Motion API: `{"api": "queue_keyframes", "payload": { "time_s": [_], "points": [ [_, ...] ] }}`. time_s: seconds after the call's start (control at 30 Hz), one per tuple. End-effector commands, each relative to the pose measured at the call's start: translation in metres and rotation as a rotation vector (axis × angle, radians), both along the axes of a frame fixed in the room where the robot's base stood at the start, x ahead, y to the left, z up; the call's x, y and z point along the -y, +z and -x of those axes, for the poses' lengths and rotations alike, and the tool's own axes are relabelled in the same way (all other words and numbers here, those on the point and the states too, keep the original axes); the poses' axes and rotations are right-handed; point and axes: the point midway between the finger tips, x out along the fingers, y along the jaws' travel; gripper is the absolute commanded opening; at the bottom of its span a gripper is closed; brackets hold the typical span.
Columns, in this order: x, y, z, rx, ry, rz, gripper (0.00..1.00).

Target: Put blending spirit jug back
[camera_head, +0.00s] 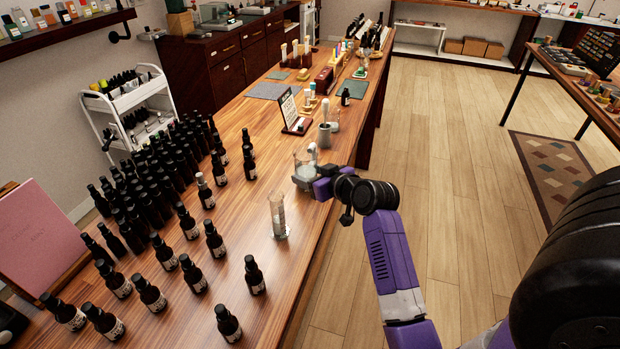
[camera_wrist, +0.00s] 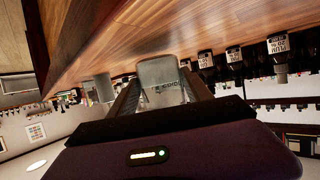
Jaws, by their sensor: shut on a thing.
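A clear glass jug (camera_head: 304,163), with what looks like printed lettering on its side, is near the right edge of the long wooden counter (camera_head: 262,190). My gripper (camera_head: 308,184) comes from the right and is shut on it. In the wrist view, the jug (camera_wrist: 161,72) sits between the two fingers of my gripper (camera_wrist: 162,96). That view is turned over, with the counter at the top. I cannot tell whether the jug's base touches the counter.
A tall glass cylinder (camera_head: 278,216) stands in front of the jug. Many dark labelled bottles (camera_head: 190,274) crowd the counter's left side. A grey cup (camera_head: 324,136) and a small sign (camera_head: 292,112) stand behind the jug.

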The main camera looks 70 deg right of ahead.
Motion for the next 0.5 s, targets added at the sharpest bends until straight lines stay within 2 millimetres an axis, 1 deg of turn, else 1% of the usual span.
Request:
{"api": "queue_keyframes", "payload": {
  "time_s": [0.03,0.13,0.4,0.5],
  "points": [
    [-0.0002,-0.0051,-0.0003,0.002,0.001,-0.001,0.05],
    [-0.0002,-0.011,-0.0005,0.003,0.0,0.001,0.05],
    [0.0,-0.0118,-0.0005,0.003,0.0,0.002,0.05],
    [-0.0001,-0.0149,-0.0004,0.003,0.0,0.002,0.05]
  ]
}}
